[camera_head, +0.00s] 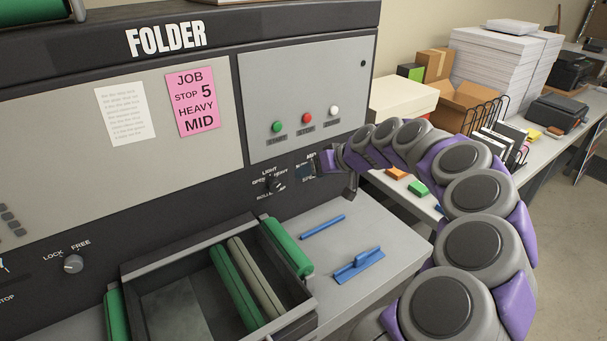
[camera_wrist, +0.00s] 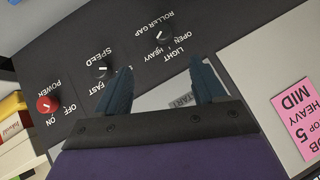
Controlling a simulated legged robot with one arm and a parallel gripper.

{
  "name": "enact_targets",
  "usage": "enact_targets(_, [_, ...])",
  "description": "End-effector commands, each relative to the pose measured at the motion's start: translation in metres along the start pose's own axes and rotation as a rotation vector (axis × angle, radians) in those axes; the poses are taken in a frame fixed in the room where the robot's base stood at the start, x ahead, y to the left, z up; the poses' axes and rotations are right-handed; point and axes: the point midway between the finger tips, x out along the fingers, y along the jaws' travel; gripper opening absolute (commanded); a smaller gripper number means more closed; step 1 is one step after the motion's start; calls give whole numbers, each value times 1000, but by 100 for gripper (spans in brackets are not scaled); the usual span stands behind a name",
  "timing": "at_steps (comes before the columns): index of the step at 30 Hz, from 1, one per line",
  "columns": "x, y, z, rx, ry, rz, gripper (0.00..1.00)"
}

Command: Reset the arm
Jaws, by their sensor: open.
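My arm (camera_head: 475,250) curves up from the lower right of the head view and bends over toward the folder's front panel. My gripper (camera_head: 328,174) is at its end, close in front of the dark control strip below the button box. In the wrist view my gripper (camera_wrist: 162,68) is open, with two blue fingers apart and nothing held between them. The roller gap knob (camera_wrist: 165,42) is just beyond the fingertips, and the speed knob (camera_wrist: 101,70) is beside the left finger. The red power knob (camera_wrist: 47,104) is at the left. The roller gap knob (camera_head: 277,185) also shows in the head view.
The button box (camera_head: 300,85) is above my gripper. Below are an open roller tray (camera_head: 190,300), a blue bar (camera_head: 323,227) and a blue handled tool (camera_head: 360,264) on the grey table. Behind my arm, a side bench (camera_head: 545,140) holds boxes and paper stacks.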

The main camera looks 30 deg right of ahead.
Motion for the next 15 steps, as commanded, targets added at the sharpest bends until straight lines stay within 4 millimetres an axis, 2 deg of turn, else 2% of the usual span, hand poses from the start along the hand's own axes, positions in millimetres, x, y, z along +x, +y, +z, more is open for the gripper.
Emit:
enact_targets(4, [-8, 0, 0, 0, 1, 1, 70])
enact_targets(15, [-8, 0, 0, 0, 1, 0, 70])
